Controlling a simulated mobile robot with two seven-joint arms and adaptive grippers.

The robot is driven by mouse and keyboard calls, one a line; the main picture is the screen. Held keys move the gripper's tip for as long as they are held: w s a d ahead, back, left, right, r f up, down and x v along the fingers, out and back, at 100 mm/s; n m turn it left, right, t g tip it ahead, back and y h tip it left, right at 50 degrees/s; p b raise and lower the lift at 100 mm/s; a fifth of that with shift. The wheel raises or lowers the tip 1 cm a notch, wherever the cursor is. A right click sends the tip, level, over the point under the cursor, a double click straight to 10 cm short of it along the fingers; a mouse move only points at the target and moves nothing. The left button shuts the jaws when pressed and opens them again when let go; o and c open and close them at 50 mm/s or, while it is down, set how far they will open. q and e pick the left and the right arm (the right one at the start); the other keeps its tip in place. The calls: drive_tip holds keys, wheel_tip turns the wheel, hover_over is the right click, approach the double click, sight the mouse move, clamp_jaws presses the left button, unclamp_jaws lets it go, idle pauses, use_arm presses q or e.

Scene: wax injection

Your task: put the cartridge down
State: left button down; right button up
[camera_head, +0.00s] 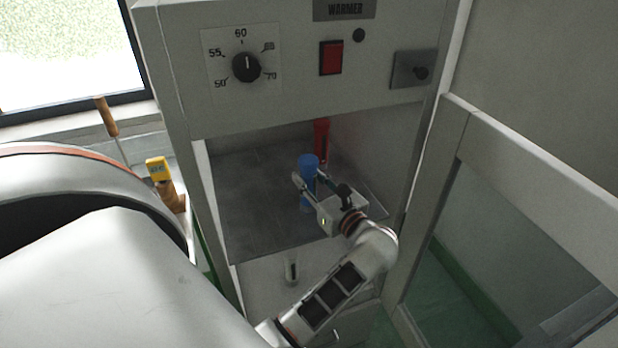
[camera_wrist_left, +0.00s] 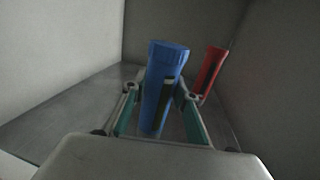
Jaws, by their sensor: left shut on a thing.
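The blue cartridge (camera_head: 308,164) is upright or nearly so inside the open warmer. My left gripper (camera_head: 308,183) is shut on it, with one finger on each side. The blue cartridge (camera_wrist_left: 163,75) also stands between the fingers of my left gripper (camera_wrist_left: 158,112) in the left wrist view, leaning a little there. I cannot tell whether its base touches the warmer floor (camera_head: 248,190). A red cartridge (camera_head: 321,138) stands behind it, near the back right; it shows in the left wrist view (camera_wrist_left: 211,70), apart from the blue one. My right gripper is not in view.
The warmer's front panel (camera_head: 290,90), with dial (camera_head: 246,66) and red switch (camera_head: 331,57), overhangs the opening. Its glazed door (camera_head: 455,150) stands open at the right. The floor left of the blue cartridge is clear. A small clear container (camera_head: 291,270) is below.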

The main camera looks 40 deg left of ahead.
use_arm(q)
drive_tip(key=c, duration=1.9)
unclamp_jaws()
drive_tip(key=o, duration=0.3)
drive_tip(key=shift+r, duration=0.1)
